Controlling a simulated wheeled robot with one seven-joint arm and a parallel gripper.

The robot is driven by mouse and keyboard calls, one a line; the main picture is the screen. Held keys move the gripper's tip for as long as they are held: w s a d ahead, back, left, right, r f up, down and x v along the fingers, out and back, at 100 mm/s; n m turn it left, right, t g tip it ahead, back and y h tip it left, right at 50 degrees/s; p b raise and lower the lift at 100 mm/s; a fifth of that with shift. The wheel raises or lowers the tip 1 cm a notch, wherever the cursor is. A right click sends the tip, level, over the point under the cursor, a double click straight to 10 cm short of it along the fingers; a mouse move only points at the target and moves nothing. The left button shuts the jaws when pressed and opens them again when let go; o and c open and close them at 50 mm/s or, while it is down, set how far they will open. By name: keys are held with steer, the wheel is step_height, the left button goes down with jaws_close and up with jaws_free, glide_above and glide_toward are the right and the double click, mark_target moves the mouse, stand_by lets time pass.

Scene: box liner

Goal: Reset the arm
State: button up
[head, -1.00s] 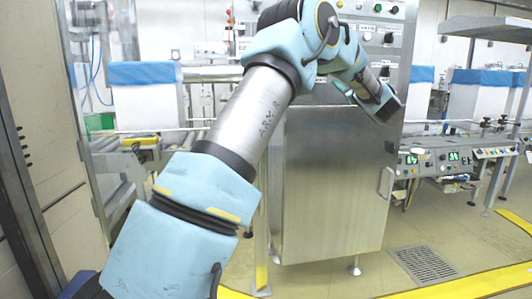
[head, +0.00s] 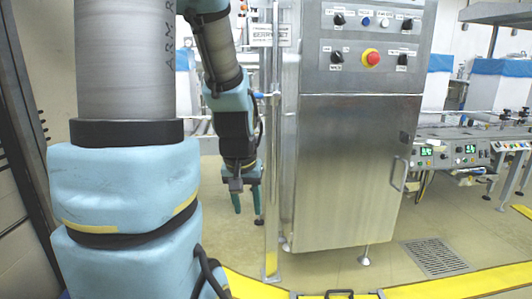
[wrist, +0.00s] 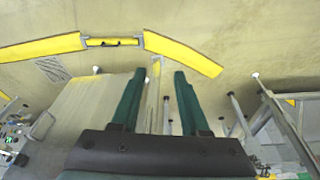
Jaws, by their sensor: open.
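My arm stands at the left of the head view, with light blue padding and a grey link marked with lettering. My gripper (head: 248,198) hangs below the forearm, pointing down, just left of a metal post. Its two green fingers are apart with nothing between them. In the wrist view my gripper (wrist: 155,95) shows the same two fingers spread, with the floor and the post's foot beyond. Nothing touches the fingers in either view.
A steel control cabinet (head: 345,170) with a red emergency button (head: 371,57) stands right of my gripper. The metal post (head: 271,180) is close beside it. A yellow floor strip (head: 250,285) crosses the front. A machine with lit displays (head: 458,150) is at the right.

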steer(key=s+a+r+g+p, duration=0.1)
steer(key=s+a+p, duration=0.1)
steer(key=s, duration=0.3)
step_height(320, 180, up, 15)
steer(key=p, duration=1.4)
steer(key=shift+w+p, duration=0.3)
steer(key=shift+p, duration=0.05)
steer(key=shift+a+f, duration=0.1)
